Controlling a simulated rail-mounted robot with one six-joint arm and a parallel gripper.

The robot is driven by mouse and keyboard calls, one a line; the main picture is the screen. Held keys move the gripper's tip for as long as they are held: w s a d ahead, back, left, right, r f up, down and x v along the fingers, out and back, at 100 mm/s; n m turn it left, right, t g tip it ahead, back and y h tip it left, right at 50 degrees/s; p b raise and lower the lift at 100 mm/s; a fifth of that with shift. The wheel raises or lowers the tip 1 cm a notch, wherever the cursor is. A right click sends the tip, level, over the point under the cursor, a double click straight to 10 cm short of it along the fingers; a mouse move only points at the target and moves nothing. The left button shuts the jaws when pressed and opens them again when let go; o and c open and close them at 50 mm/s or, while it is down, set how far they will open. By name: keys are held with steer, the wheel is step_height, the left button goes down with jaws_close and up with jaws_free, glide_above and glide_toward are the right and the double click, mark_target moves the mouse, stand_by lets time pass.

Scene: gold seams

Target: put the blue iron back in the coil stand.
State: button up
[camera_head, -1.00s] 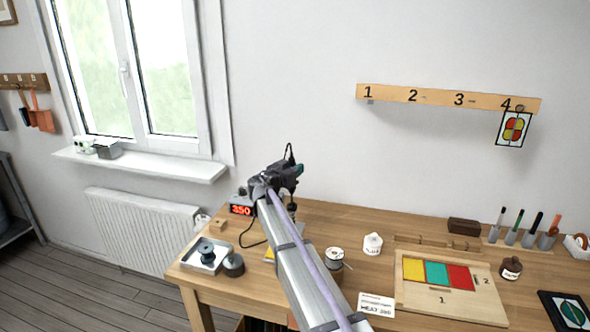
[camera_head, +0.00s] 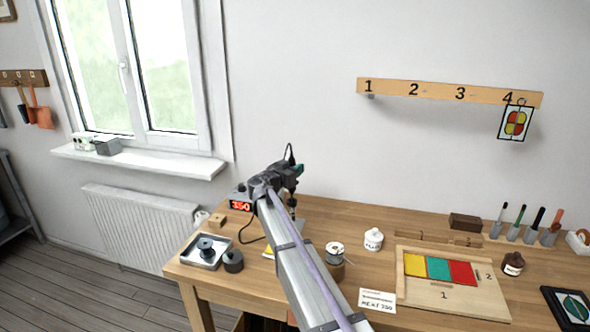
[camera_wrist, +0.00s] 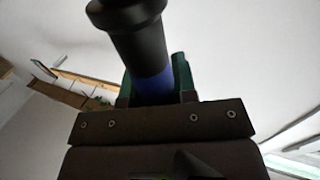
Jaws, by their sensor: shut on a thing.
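My gripper (camera_head: 290,171) is above the back left of the bench, beside the heat display. In the wrist view its green-edged fingers (camera_wrist: 182,78) are shut on the blue iron (camera_wrist: 152,86), at its blue band. The iron's black, flared end (camera_wrist: 128,22) sticks out from the fingers. In the head view a dark cable loops up above the gripper. A dark piece shows just below the gripper; I cannot tell whether it is the iron or the coil stand. The stand is otherwise hidden behind my arm, with a yellow patch (camera_head: 268,252) showing beside the arm.
The red 350 display (camera_head: 240,205) stands left of the arm. A metal tray (camera_head: 206,252) and a dark round pot (camera_head: 233,261) are at the bench's left. A solder spool (camera_head: 335,250), a white jar (camera_head: 373,239) and a wooden board (camera_head: 470,300) lie to the right.

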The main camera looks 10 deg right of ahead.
steer(key=shift+f+b, duration=2.25)
steer(key=shift+f, duration=0.1)
steer(key=o, duration=1.5)
steer(key=shift+r, duration=0.1)
step_height(320, 180, up, 7)
steer(key=p, duration=0.7)
